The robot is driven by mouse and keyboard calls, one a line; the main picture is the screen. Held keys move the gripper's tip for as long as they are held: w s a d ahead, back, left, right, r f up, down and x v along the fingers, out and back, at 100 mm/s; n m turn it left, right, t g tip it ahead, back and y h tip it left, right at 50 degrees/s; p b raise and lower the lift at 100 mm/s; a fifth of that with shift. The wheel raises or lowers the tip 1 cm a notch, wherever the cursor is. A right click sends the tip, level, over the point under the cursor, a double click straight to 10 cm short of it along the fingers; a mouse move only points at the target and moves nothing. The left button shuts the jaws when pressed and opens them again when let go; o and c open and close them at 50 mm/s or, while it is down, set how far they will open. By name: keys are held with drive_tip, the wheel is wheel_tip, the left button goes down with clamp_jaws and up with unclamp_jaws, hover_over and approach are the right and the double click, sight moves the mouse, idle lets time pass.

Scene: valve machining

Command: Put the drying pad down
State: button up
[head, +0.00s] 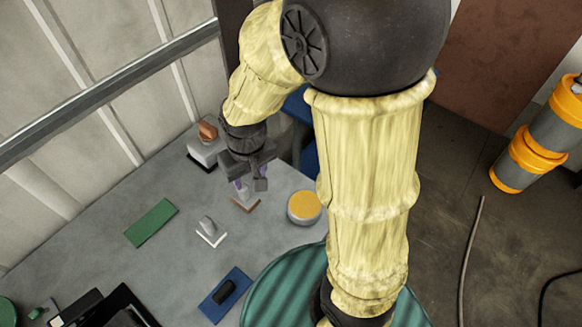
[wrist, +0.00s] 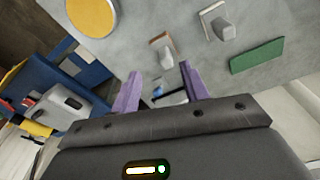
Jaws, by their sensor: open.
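A brown-based pad (head: 246,205) with a pale grey handle sits on the grey table just below my gripper (head: 251,187). It also shows in the wrist view (wrist: 160,42), just beyond the fingertips. My gripper (wrist: 161,71) is open, its two purple fingers apart with the pad's handle seen between and beyond their tips. Nothing is held. Nothing marks which pad is the drying pad; the brown-based one is nearest my gripper. A white-based pad (head: 212,238) with a grey handle lies to its lower left, and a blue pad (head: 213,308) with a black handle lies nearer the front.
A yellow-topped round container (head: 304,206) stands right of the brown-based pad. A green flat block (head: 151,223) lies to the left. A grey block (head: 205,153) with a brown top stands behind. Black trays (head: 90,310) are at the front left. Bare table lies between these.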

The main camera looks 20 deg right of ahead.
drive_tip(key=s+d+r+m+t, duration=0.1)
drive_tip(key=s+d+m, duration=0.1)
drive_tip(key=d, duration=0.7)
drive_tip(key=shift+s+r+m, duration=0.2)
drive_tip(key=shift+s+m, duration=0.2)
drive_tip(key=shift+d, duration=0.1)
drive_tip(key=shift+c, duration=0.2)
